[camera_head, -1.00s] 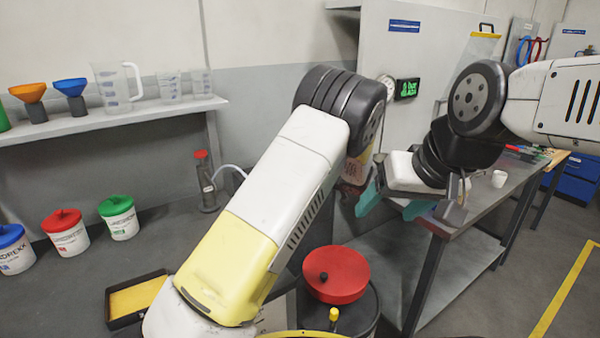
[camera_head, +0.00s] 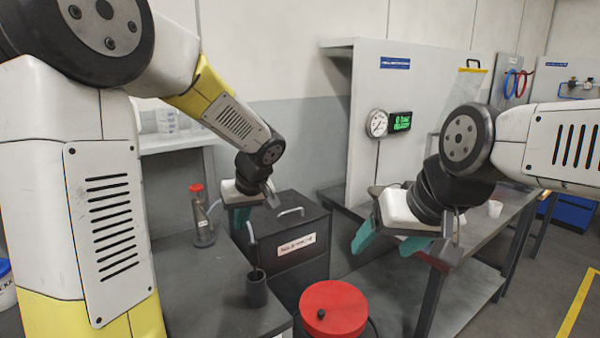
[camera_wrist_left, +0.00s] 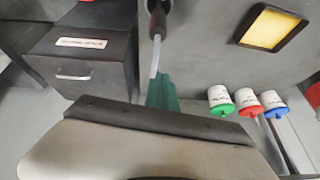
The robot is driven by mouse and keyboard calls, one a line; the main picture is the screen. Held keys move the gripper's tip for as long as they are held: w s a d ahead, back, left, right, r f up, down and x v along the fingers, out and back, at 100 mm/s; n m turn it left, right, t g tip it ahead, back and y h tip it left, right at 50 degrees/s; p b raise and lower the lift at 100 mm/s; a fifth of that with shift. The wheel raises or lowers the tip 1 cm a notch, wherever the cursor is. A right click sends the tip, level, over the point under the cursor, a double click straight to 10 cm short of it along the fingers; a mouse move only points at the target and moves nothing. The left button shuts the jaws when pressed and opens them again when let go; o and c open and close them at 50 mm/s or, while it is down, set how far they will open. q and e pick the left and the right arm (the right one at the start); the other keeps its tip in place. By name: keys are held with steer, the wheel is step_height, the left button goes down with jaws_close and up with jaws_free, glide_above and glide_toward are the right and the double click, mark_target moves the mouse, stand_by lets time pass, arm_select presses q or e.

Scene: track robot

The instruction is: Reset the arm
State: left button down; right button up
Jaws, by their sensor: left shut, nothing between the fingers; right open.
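My left arm comes in from the left in the head view and bends over the dark bench. My left gripper (camera_head: 241,219), with teal fingers, hangs in front of the dark labelled box and is shut and empty. Its teal fingers also show in the left wrist view (camera_wrist_left: 162,92), close together. My right gripper (camera_head: 388,241) is at the right, beside the workbench, with its teal fingers apart and nothing between them.
A dark box with a handle (camera_head: 318,222) stands behind a round red lid (camera_head: 333,307). A dark cup with a rod (camera_head: 257,290) and a red-capped bottle (camera_head: 202,222) stand on the bench (camera_head: 190,270). The grey workbench (camera_head: 490,245) is at the right. A yellow-filled tray (camera_wrist_left: 272,27) and several lidded tubs (camera_wrist_left: 220,97) show in the wrist view.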

arm_select(q)
steer(key=s+r+m+t+h, duration=0.1)
steer(key=s+r+m+h, duration=0.1)
steer(key=s, duration=0.8)
steer(key=s+r+m+t+h, duration=0.1)
steer(key=s+r+m+h, duration=0.2)
steer(key=s, duration=0.8)
step_height(320, 180, up, 3)
steer(key=shift+d+f+m+h, duration=0.15)
steer(key=shift+m+h, duration=0.15)
steer(key=shift+m, duration=0.3)
